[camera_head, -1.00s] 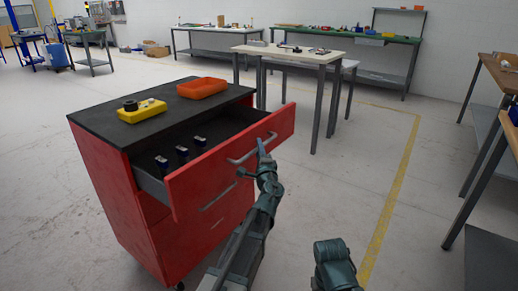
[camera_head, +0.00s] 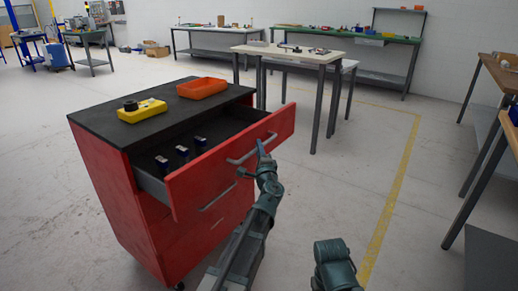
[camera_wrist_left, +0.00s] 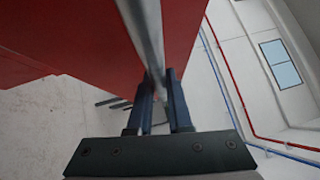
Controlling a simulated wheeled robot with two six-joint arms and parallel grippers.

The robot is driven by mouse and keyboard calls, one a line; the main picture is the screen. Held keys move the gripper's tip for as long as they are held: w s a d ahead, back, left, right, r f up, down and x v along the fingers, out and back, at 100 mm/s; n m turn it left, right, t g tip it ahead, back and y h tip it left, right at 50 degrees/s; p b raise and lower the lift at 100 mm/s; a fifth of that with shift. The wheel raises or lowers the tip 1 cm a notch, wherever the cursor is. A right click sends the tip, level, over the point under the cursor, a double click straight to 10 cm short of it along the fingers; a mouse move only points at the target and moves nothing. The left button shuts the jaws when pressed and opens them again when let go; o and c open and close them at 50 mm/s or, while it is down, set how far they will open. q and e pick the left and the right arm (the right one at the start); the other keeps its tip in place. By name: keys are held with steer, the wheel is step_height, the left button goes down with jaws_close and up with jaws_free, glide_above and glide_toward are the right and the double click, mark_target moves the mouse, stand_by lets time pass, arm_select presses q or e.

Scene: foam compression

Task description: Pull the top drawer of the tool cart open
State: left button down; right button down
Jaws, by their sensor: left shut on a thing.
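The red tool cart (camera_head: 112,195) stands left of centre with a dark top. Its top drawer (camera_head: 190,184) is pulled well out, and several dark blue-handled items (camera_head: 181,152) lie inside. My left gripper (camera_head: 261,147) is at the drawer's bar handle (camera_head: 243,156). In the left wrist view, the fingers of my left gripper (camera_wrist_left: 160,88) are shut on the grey handle (camera_wrist_left: 146,38), with the red drawer front beside it. My right arm shows at the bottom of the head view, but its gripper is not visible.
A yellow device (camera_head: 142,111) and an orange tray (camera_head: 202,88) sit on the cart top. A light table (camera_head: 288,52) stands behind the cart, and a wooden bench (camera_head: 495,75) is at the right. The floor right of the cart is clear.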

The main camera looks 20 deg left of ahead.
stand_by(0.5)
arm_select(q)
steer(key=s+d, duration=0.3)
steer(key=d, duration=0.5)
steer(key=shift+d, duration=0.1)
steer(key=c, duration=0.8)
jaws_free()
steer(key=shift+c, duration=0.2)
steer(key=shift+s, duration=0.1)
